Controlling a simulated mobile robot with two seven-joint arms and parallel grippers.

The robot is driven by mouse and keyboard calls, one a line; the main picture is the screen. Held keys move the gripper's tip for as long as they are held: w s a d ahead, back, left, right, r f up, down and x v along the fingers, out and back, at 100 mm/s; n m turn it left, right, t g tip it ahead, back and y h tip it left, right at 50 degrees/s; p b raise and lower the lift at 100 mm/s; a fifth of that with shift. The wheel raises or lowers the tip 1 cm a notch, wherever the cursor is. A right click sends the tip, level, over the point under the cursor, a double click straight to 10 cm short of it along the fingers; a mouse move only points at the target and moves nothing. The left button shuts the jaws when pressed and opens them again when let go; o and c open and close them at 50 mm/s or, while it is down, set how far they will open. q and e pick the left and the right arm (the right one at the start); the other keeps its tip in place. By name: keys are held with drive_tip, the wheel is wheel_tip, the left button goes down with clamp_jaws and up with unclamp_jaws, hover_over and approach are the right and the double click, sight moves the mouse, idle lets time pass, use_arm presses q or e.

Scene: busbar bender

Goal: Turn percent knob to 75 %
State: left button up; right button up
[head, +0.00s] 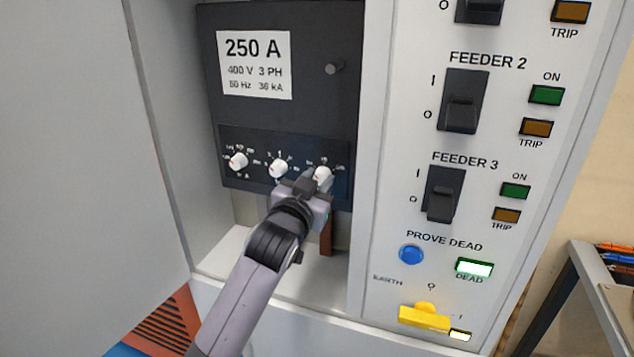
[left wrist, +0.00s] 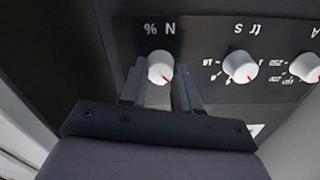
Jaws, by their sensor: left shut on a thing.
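The percent knob (head: 323,174) is the rightmost of three small white knobs on the dark panel in the head view. In the left wrist view, which is turned over, the percent knob (left wrist: 160,66) sits below the "N %" label. Its red mark points down and slightly right in that view. My left gripper (head: 314,184) reaches up to it from below. In the left wrist view the fingers of my left gripper (left wrist: 160,88) stand on either side of the knob, shut on it. The percent scale is too small or hidden to read. My right gripper is not in view.
The middle knob (head: 279,168) and left knob (head: 238,161) sit close beside on the same panel. The breaker stands in a recess with a grey wall at left. The frame at right carries feeder switches (head: 462,100) and a yellow earth handle (head: 424,316).

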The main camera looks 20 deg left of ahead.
use_arm(q)
drive_tip(key=m, duration=0.4)
drive_tip(key=shift+m, duration=2.3)
drive_tip(key=o, duration=1.1)
drive_tip(key=shift+c, duration=0.2)
drive_tip(key=s+b, duration=0.1)
drive_tip(key=s, duration=0.6)
drive_tip(key=shift+s+a, duration=0.1)
